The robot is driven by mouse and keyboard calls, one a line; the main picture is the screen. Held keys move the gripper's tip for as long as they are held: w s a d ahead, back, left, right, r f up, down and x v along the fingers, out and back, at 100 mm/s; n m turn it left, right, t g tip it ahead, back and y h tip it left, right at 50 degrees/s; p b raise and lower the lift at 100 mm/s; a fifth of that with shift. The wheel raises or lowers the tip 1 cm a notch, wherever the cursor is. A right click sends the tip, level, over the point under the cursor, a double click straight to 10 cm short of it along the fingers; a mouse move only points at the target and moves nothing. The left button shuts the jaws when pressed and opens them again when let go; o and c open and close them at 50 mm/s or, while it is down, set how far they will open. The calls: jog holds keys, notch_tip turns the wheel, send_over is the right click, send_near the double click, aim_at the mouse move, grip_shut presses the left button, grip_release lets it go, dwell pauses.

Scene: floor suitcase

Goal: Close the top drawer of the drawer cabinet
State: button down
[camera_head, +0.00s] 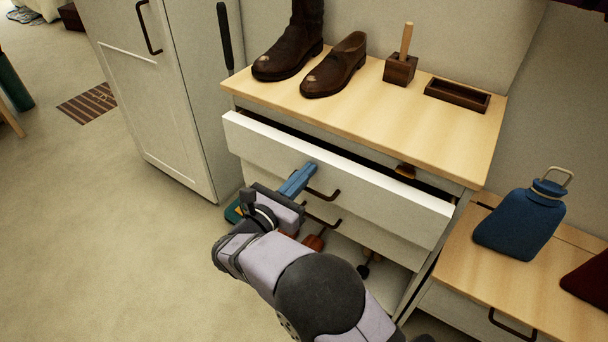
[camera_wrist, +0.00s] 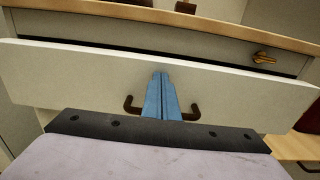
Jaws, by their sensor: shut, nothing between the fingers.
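The drawer cabinet (camera_head: 462,162) has a light wood top and white drawer fronts. Its top drawer (camera_head: 395,193) stands partly open, with a dark gap behind its front. The same drawer front fills the middle of the wrist view (camera_wrist: 70,75). It has a dark bar handle (camera_head: 322,193), also in the wrist view (camera_wrist: 193,112). My gripper (camera_head: 312,167) has blue fingers, shut together and empty. The fingertips (camera_wrist: 161,75) are at the middle of the drawer front, by the handle. I cannot tell whether they touch it.
A boot (camera_head: 292,45), a shoe (camera_head: 335,68), a wooden block with a stick (camera_head: 400,68) and a small tray (camera_head: 457,95) sit on top. A lower bench (camera_head: 500,265) with a blue bottle (camera_head: 522,222) stands at right. Open floor lies left.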

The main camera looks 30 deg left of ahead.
jog(key=w, duration=0.4)
jog(key=shift+w+r, duration=0.2)
jog(key=shift+w, duration=0.1)
jog(key=p, duration=0.2)
send_near(316, 161)
jog(key=s, duration=0.1)
jog(key=s+f, duration=0.1)
jog(key=s, duration=0.1)
jog(key=shift+s+a+f, duration=0.25)
jog(key=shift+a+f, duration=0.1)
jog(key=shift+f, duration=0.05)
